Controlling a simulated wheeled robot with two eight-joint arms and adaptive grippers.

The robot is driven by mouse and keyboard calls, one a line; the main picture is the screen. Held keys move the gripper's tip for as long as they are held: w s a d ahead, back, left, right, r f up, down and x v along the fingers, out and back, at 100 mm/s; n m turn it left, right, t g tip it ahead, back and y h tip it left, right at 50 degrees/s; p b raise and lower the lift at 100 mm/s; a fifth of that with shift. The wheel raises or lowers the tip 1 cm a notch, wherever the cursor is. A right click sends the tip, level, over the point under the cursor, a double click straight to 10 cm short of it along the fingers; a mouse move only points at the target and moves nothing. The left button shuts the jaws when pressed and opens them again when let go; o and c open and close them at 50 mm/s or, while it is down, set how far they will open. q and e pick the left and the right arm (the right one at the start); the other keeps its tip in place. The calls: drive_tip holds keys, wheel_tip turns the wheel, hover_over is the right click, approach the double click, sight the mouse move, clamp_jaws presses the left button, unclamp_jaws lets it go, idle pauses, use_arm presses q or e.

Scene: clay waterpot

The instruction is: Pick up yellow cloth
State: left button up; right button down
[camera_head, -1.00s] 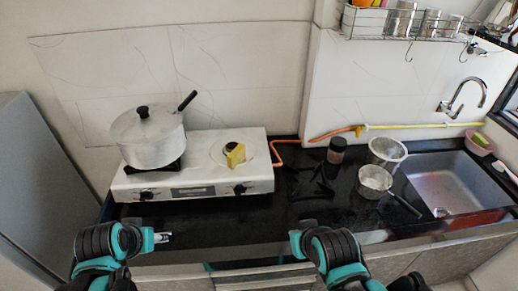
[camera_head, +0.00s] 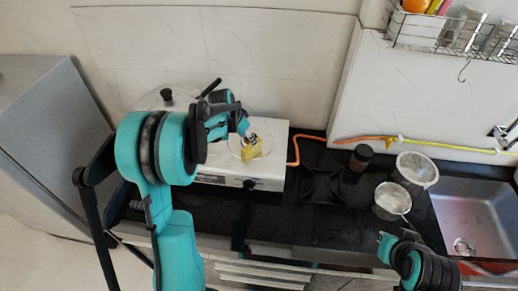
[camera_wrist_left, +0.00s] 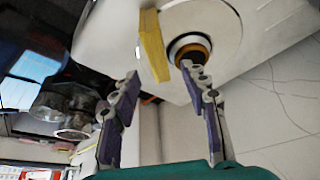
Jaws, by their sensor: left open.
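In the left wrist view the cloth (camera_wrist_left: 152,45) stands just beyond the open fingers (camera_wrist_left: 160,74), nearer the left fingertip. Nothing is between the fingers, and I cannot tell whether a fingertip touches the cloth. My right arm is at the lower right of the head view, its jaws not clear.
The stove (camera_head: 268,178) holds a lidded pot (camera_head: 165,95) on the left, largely hidden by my left arm. A dark jar (camera_head: 360,157), two metal strainers or pans (camera_head: 415,168) and a sink (camera_head: 480,215) are to the right. Black counter (camera_head: 300,225) in front is clear.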

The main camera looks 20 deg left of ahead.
sight(251, 146)
use_arm(q)
drive_tip(key=shift+x, duration=0.95)
drive_tip(key=x, duration=0.2)
drive_tip(key=b+x, duration=0.1)
drive_tip(key=shift+s+d+f, duration=0.1)
drive_tip(key=shift+s+f, duration=0.1)
drive_tip(key=shift+f, duration=0.2)
drive_tip(key=shift+w+f, duration=0.2)
drive_tip(key=shift+f, duration=0.1)
drive_tip(key=shift+s, duration=0.1)
drive_tip(key=shift+f+b, duration=0.2)
drive_tip(key=shift+b, duration=0.15)
clamp_jaws()
